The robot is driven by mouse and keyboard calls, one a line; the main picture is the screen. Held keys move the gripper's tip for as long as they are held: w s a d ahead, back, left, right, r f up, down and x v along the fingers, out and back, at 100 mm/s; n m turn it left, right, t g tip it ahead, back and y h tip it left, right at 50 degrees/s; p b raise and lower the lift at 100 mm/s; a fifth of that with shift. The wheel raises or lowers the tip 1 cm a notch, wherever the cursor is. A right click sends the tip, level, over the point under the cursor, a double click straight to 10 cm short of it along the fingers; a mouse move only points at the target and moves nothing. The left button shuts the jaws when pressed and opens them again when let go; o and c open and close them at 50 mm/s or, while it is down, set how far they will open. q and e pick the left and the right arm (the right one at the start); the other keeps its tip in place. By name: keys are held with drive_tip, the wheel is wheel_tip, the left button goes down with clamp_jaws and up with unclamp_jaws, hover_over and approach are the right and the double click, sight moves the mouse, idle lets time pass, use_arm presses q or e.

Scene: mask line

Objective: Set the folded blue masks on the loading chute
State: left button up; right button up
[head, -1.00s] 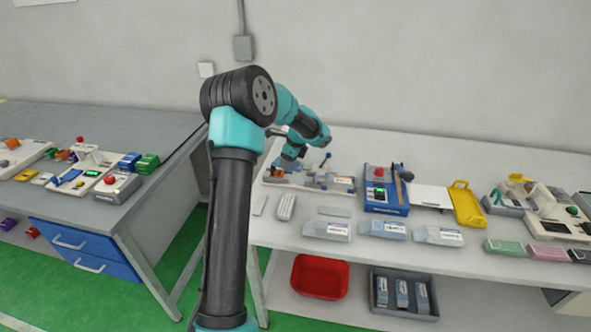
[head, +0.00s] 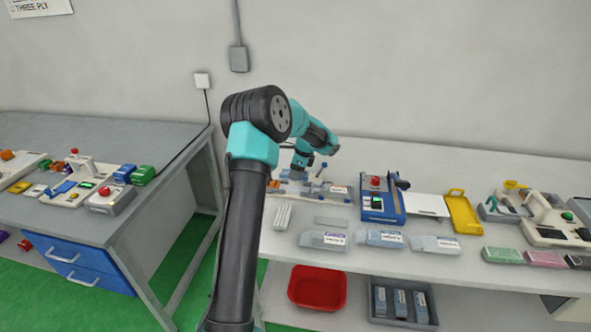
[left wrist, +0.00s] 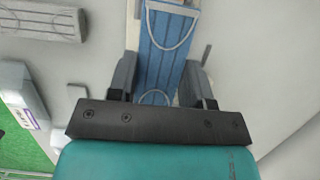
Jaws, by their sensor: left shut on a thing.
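My left gripper (left wrist: 160,88) is shut on a folded blue mask (left wrist: 168,40), a pleated strip with white ear loops that runs between the two dark fingers. In the head view, my left gripper (head: 298,174) is low over a pale bench device (head: 335,192) with a blue-knobbed lever. I cannot make out the mask there. A pale strip shows beneath the mask in the left wrist view, but I cannot tell whether it is the chute or whether the mask touches it. My right gripper is not in view.
Grey folded masks (head: 282,217) lie in front of the device; they also show in the left wrist view (left wrist: 40,22). Labelled boxes (head: 322,240) line the bench front. A blue machine (head: 380,203) and yellow tray (head: 463,212) stand to the right. A red bin (head: 317,288) is below.

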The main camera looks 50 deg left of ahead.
sight(294, 189)
use_arm(q)
drive_tip(key=shift+f, duration=2.85)
drive_tip(key=shift+f, duration=0.2)
drive_tip(key=o, duration=0.9)
drive_tip(key=shift+o, duration=0.2)
drive_tip(key=shift+r, duration=0.35)
drive_tip(key=shift+r, duration=0.65)
drive_tip(key=shift+r, duration=3)
